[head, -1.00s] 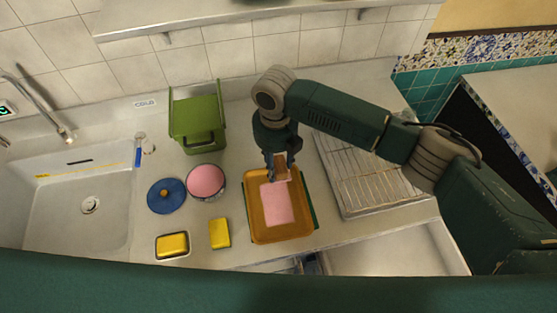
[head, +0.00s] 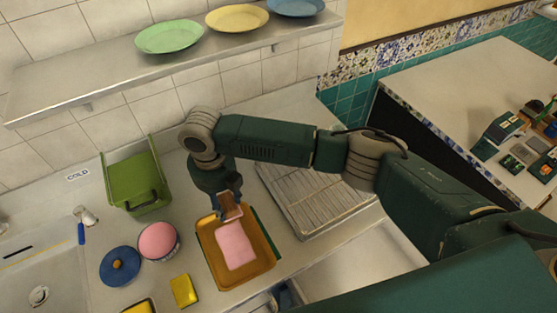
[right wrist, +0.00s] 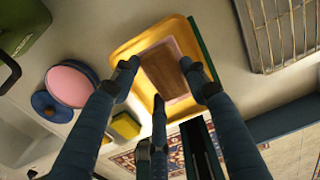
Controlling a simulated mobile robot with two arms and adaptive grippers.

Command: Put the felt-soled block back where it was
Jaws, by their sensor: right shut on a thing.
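My right gripper (head: 229,200) is shut on the brown wooden felt-soled block (head: 232,212), which has a thin pink edge along its bottom. It holds the block at the far end of an orange tray (head: 264,284), beside a flat pink rectangle (head: 236,246) lying in the tray. In the right wrist view, the block (right wrist: 163,72) shows between my fingers, in front of the pink patch and the tray (right wrist: 124,52). I cannot tell whether the block touches the tray. My left gripper is not in view.
Left of the tray are a bowl with a pink top (head: 158,240), a blue lid (head: 120,266) and a yellow sponge (head: 184,291). A green bin (head: 136,178) stands behind them. A wire rack (head: 312,196) lies right of the tray. A shelf with plates (head: 170,36) hangs above.

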